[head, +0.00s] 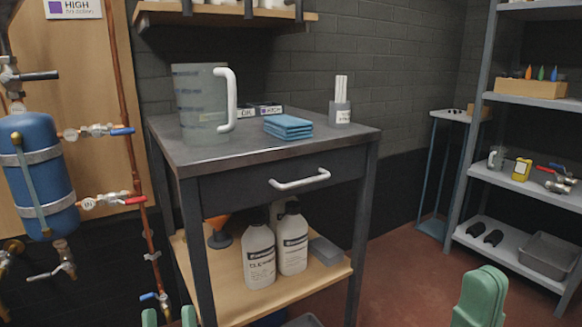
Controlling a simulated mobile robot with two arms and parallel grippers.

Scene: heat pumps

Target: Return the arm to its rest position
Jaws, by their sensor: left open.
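My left gripper (169,317) shows at the bottom edge, left of centre. Its two green fingertips stand apart with nothing seen between them, in front of the workbench's lower left. My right gripper (480,298) shows at the bottom right as green fingers that overlap in this view, so the gap between them cannot be judged. No object is seen in it. Red-brown floor lies behind it. The rest of both grippers and both arms are below the frame.
The workbench (230,155) stands ahead, with a clear jug (200,105), blue cloths (288,127) and a drawer (285,178). White bottles (259,256) stand on its lower shelf. Pipes and a blue tank (38,170) are left; a shelf rack (530,190) is right. Floor (410,270) between is clear.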

